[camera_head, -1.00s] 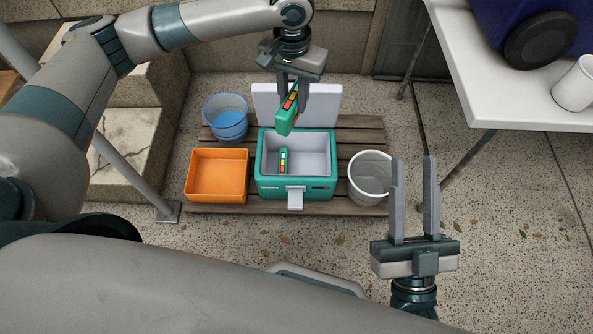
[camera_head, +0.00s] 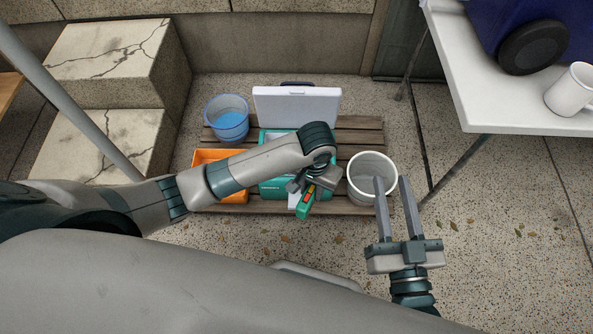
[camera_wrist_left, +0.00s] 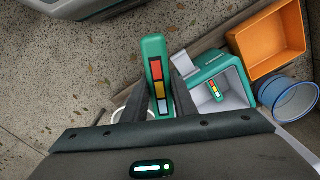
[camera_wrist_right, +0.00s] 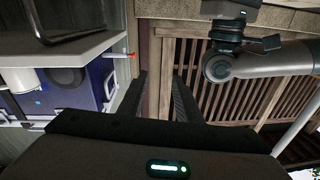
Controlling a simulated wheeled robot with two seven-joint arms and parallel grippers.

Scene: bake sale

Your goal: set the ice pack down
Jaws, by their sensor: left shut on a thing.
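A green ice pack (camera_head: 304,208) with red, orange and yellow patches is held by my left gripper (camera_head: 312,190) in front of the teal cooler (camera_head: 272,190). In the left wrist view the ice pack (camera_wrist_left: 154,62) sticks out between the fingers, clear of the cooler (camera_wrist_left: 234,70). The cooler is open, and a second, similar pack (camera_wrist_left: 215,90) lies inside it. In the head view my left arm covers much of the cooler. My right gripper (camera_head: 392,208) is open and empty, its fingers apart, right of the cooler.
An orange bin (camera_head: 208,157), a blue bucket (camera_head: 228,122) and a white bin (camera_head: 372,167) stand on the wooden pallet (camera_head: 360,126) around the cooler. A white table (camera_head: 500,110) with a mug (camera_head: 573,90) is at right.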

